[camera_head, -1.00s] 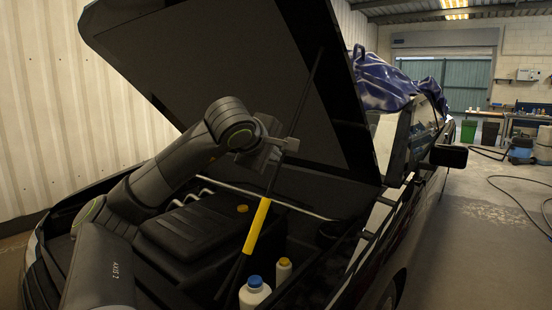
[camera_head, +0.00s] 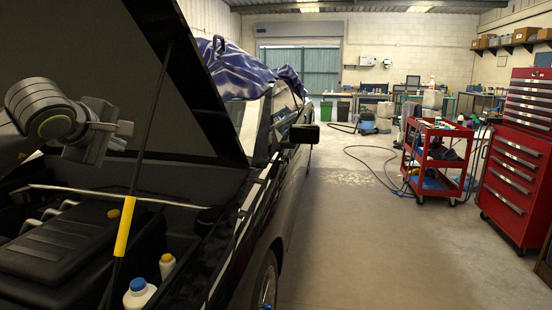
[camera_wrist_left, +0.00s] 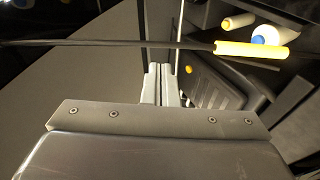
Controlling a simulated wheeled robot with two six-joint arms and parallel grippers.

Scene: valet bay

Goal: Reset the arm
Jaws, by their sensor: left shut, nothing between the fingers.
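My left gripper (camera_head: 122,130) is in front of the raised hood (camera_head: 165,95) of the dark car, above the engine bay. Its fingers are shut and empty. The hood's prop rod with a yellow sleeve (camera_head: 125,226) stands slanted just beyond the fingertips in the head view. In the left wrist view the shut fingers (camera_wrist_left: 161,85) point toward the rod, whose yellow sleeve (camera_wrist_left: 252,51) lies to their right. I cannot tell whether the fingers touch the rod. My right gripper is not in view.
Two bottles, one with a blue cap (camera_head: 139,294) and one with a yellow cap (camera_head: 167,266), stand in the engine bay. A blue cover (camera_head: 238,72) lies on the car roof. A red cart (camera_head: 438,160) and red tool chest (camera_head: 518,165) stand right.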

